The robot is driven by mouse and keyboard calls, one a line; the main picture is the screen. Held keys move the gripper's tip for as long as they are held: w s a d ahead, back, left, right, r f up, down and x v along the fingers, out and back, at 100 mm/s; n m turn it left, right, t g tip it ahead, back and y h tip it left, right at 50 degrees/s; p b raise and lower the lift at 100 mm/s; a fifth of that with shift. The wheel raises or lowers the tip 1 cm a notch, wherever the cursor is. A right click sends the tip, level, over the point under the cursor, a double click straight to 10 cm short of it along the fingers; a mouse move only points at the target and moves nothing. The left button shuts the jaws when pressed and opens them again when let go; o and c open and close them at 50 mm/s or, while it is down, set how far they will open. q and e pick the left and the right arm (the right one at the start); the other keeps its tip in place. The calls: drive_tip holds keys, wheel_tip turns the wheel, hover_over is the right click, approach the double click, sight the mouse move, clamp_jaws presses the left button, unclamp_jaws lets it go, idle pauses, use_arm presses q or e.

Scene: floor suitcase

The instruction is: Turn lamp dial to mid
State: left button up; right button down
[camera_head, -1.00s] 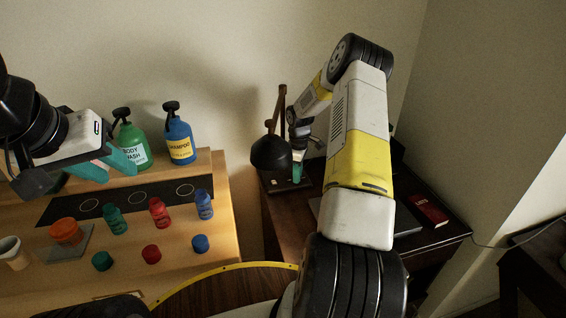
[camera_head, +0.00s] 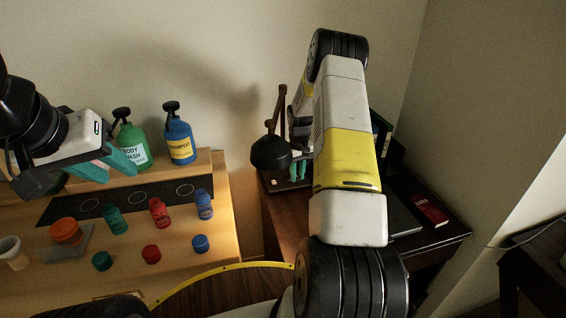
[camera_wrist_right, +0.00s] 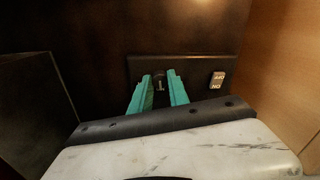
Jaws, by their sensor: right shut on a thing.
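The black desk lamp (camera_head: 270,152) stands on the dark desk, its shade in front of its base. In the right wrist view the lamp's dark base plate (camera_wrist_right: 200,68) carries a small dial (camera_wrist_right: 158,82), partly hidden between the teal fingers of my right gripper (camera_wrist_right: 158,90). The right gripper is shut on the dial. In the head view the right gripper (camera_head: 298,168) is beside the lamp shade, partly hidden by my arm. My left gripper (camera_head: 106,166) has its teal fingers apart over the wooden shelf, in front of the green bottle.
An OFF/ON switch (camera_wrist_right: 217,79) sits right of the dial. A red book (camera_head: 430,211) lies on the dark desk (camera_head: 285,217). Body wash (camera_head: 133,146) and shampoo (camera_head: 180,142) bottles and several small coloured jars and lids stand on the wooden unit at left.

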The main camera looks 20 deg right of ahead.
drive_tip(key=shift+r+m, duration=0.1)
drive_tip(key=shift+m, duration=0.4)
drive_tip(key=c, duration=1.3)
unclamp_jaws()
drive_tip(key=shift+o, duration=0.2)
wheel_tip(320, 180, up, 8)
drive_tip(key=shift+f, duration=0.15)
